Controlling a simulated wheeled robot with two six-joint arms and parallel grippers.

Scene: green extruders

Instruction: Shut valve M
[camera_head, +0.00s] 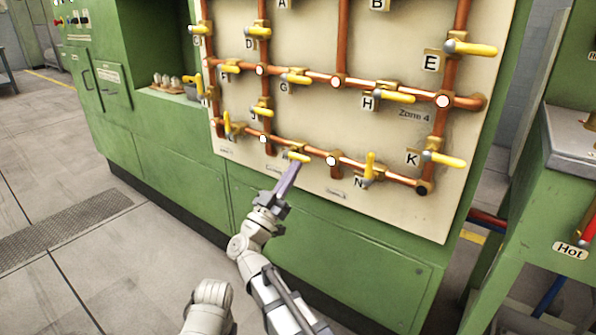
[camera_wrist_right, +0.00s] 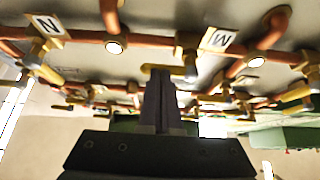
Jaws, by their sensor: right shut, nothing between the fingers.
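Valve M's yellow handle (camera_head: 299,156) sits on the lowest copper pipe of the panel, left of valve N. It lies roughly along the pipe. In the right wrist view the handle (camera_wrist_right: 180,71) shows beside the tilted M label (camera_wrist_right: 220,39). My right gripper (camera_head: 295,166) is shut and empty, its dark fingers reaching up to the handle from below. In the right wrist view the fingertips (camera_wrist_right: 160,72) overlap the handle's end; I cannot tell whether they touch. In the head view the M label is hidden or too small to read. My left gripper is out of view.
Valve N's handle (camera_head: 370,166) stands crosswise to the pipe at the right. Valve J's handle (camera_head: 262,112) is up left, and valve K's handle (camera_head: 445,160) is far right. The green cabinet front (camera_head: 330,245) below the panel is bare.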

